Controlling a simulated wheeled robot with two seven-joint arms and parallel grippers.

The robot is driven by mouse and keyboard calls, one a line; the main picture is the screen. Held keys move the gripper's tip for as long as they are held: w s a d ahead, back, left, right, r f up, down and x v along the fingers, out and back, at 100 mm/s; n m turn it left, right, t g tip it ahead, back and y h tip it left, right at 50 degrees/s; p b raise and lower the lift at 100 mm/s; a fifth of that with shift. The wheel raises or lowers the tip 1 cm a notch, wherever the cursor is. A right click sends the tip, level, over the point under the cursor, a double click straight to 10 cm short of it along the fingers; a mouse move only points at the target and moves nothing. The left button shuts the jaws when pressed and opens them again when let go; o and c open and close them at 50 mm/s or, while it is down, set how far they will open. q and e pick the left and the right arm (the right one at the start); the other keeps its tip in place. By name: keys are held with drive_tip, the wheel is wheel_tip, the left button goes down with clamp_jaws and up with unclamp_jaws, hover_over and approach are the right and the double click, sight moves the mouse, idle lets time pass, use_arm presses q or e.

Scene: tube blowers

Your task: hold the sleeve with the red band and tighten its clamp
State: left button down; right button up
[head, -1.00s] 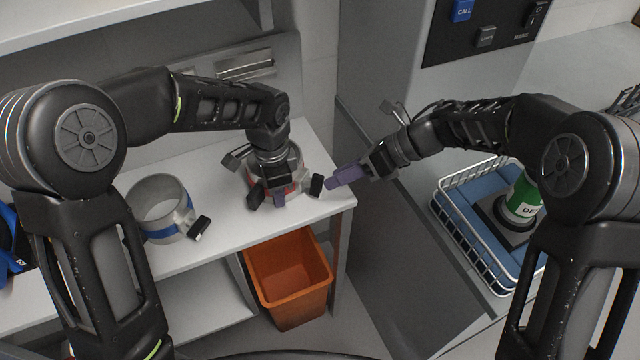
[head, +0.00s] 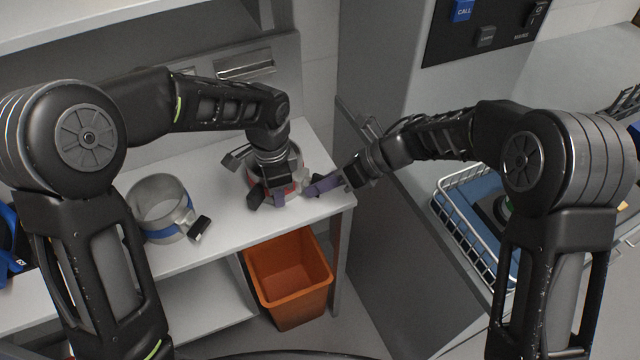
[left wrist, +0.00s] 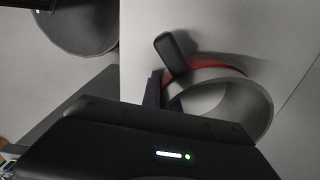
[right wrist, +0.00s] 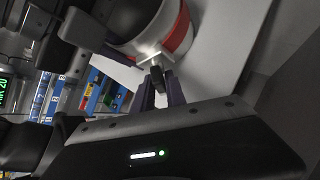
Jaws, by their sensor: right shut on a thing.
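The sleeve with the red band (head: 300,177) stands on the shelf top, partly hidden under my left gripper (head: 268,198). In the left wrist view its round opening and red band (left wrist: 225,69) show, with one purple finger (left wrist: 155,90) close to its wall and a dark block (left wrist: 172,55) beside it. Whether those jaws are closed on the wall is hidden. My right gripper (head: 318,187) is at the sleeve's right side. In the right wrist view, its purple fingers (right wrist: 159,92) are shut on the black handle (right wrist: 157,76) of the sleeve's metal clamp (right wrist: 152,52).
A sleeve with a blue band (head: 160,210) and its own black-handled clamp stands left on the shelf top. An orange bin (head: 287,280) is below. A wire basket (head: 465,240) with a blue lining stands at right. A grey cabinet wall borders the shelf's right side.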

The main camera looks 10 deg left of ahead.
clamp_jaws()
idle(0.4)
drive_tip(key=shift+f+m+g+y, duration=0.1)
drive_tip(key=shift+m+g+y, duration=0.55)
drive_tip(key=shift+g, duration=0.45)
drive_tip(key=shift+m+g+y, duration=0.45)
drive_tip(key=shift+m+g, duration=0.3)
drive_tip(key=shift+g, duration=0.05)
drive_tip(key=o, duration=0.6)
unclamp_jaws()
drive_tip(key=shift+c, duration=0.2)
